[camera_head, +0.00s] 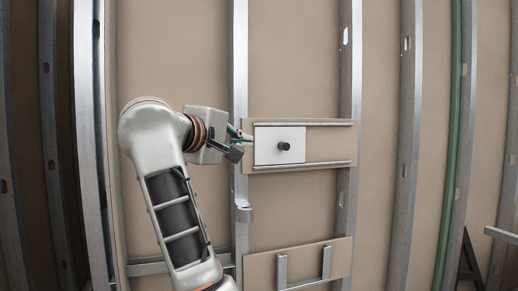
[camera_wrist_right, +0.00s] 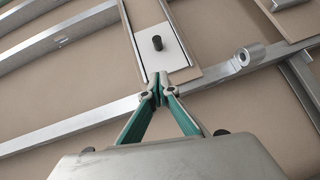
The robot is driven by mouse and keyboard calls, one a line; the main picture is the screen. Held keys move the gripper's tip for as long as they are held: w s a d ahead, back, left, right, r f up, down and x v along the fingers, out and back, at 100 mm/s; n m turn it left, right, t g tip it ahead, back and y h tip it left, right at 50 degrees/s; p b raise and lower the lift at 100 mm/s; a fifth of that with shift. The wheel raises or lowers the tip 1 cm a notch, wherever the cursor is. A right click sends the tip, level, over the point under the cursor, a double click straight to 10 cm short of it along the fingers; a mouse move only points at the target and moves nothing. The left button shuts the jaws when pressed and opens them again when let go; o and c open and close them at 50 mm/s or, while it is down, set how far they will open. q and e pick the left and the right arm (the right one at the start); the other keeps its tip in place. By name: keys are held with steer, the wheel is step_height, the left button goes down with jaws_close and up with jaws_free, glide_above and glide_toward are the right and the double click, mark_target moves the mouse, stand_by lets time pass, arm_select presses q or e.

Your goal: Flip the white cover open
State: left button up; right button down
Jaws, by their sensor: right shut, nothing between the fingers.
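The white cover (camera_head: 265,152) is a flat square panel with a black knob (camera_head: 284,146) near its middle. It sits at the left end of a wooden board, between two metal rails. It also shows in the right wrist view (camera_wrist_right: 149,57), with the knob (camera_wrist_right: 157,43) beyond my fingers. My right gripper (camera_head: 246,142) is at the cover's left edge, away from the knob. In the wrist view, the fingertips (camera_wrist_right: 158,75) are together and empty at the cover's near edge; I cannot tell if they touch it. My left gripper is not in view.
The board (camera_head: 328,145) is mounted across upright metal studs (camera_head: 239,60) on a brown wall. Its right part between the rails is bare. A lower board (camera_head: 262,272) with metal pieces is below. A bracket (camera_head: 244,213) sticks out from the stud below my right gripper.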

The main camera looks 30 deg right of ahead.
steer(key=shift+w+a, duration=0.1)
steer(key=shift+a, duration=0.15)
glide_toward(280, 146)
steer(key=w, duration=0.3)
steer(key=shift+w+d+r, duration=0.15)
steer(key=shift+w+d, duration=0.1)
steer(key=shift+d, duration=0.1)
steer(key=d, duration=0.3)
steer(key=shift+s+d+f, duration=0.1)
steer(key=shift+d+f, duration=0.05)
steer(key=shift+f, duration=0.2)
steer(key=shift+s+d+f, duration=0.1)
steer(key=shift+d, duration=0.35)
steer(key=shift+d, duration=0.1)
